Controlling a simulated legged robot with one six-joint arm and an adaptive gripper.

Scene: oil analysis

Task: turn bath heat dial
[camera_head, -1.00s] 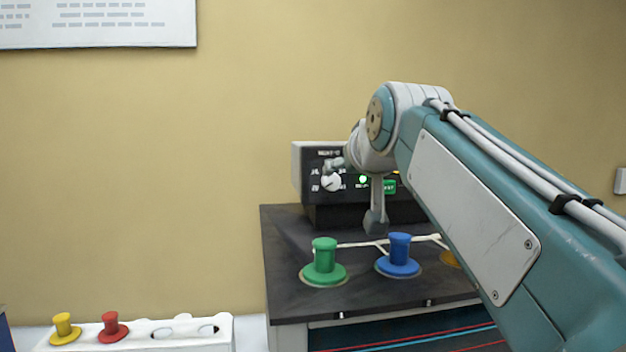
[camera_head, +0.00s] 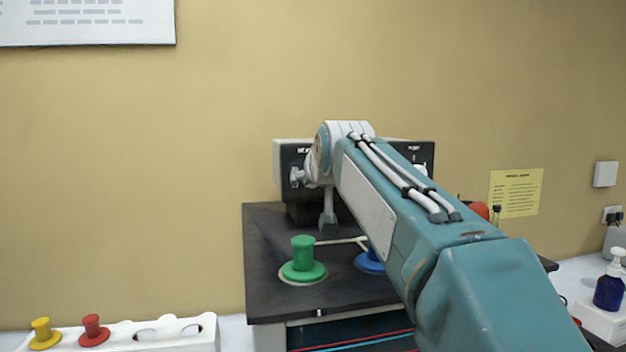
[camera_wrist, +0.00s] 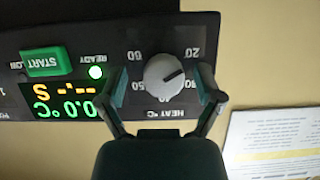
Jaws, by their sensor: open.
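The heat dial (camera_wrist: 166,77) is a round grey knob with a dark pointer line, on the black control panel (camera_wrist: 130,45) seen upside down in the wrist view. My gripper (camera_wrist: 163,82) is open, with one finger on each side of the dial; I cannot tell whether they touch it. In the head view my gripper (camera_head: 300,177) is at the left part of the bath's control box (camera_head: 284,160), and my arm hides most of the panel and the dial.
A green START button (camera_wrist: 45,62), a lit green READY lamp and a display sit beside the dial. On the black bath top (camera_head: 262,250) stand a green-handled plug (camera_head: 303,258) and a partly hidden blue one (camera_head: 369,262). A white rack (camera_head: 180,338) holds yellow and red plugs.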

